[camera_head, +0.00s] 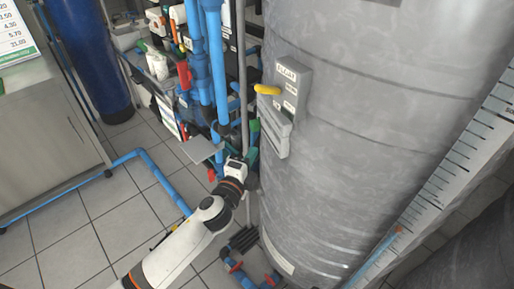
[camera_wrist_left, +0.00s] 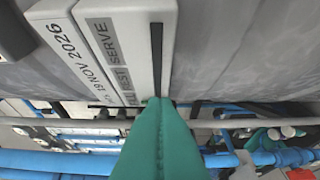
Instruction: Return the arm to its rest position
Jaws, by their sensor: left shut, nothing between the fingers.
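My left arm (camera_head: 190,240), white with orange rings, reaches up from the bottom of the head view. My left gripper (camera_head: 254,154) is close against the left side of the big grey tank (camera_head: 370,120), low beneath a labelled box. In the left wrist view its green fingers (camera_wrist_left: 158,101) are together and empty. Their tips are at the lower edge of a pale labelled box (camera_wrist_left: 125,45) with a dark slot; I cannot tell whether they touch it. My right gripper is not in view.
A grey box with a yellow lever (camera_head: 267,90) is on the tank. Blue vertical pipes (camera_head: 218,60) and valves crowd the left side of the tank. A blue floor pipe (camera_head: 160,180) crosses the tiles. A grey cabinet (camera_head: 45,140) stands left. The tiled floor (camera_head: 70,240) is clear at lower left.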

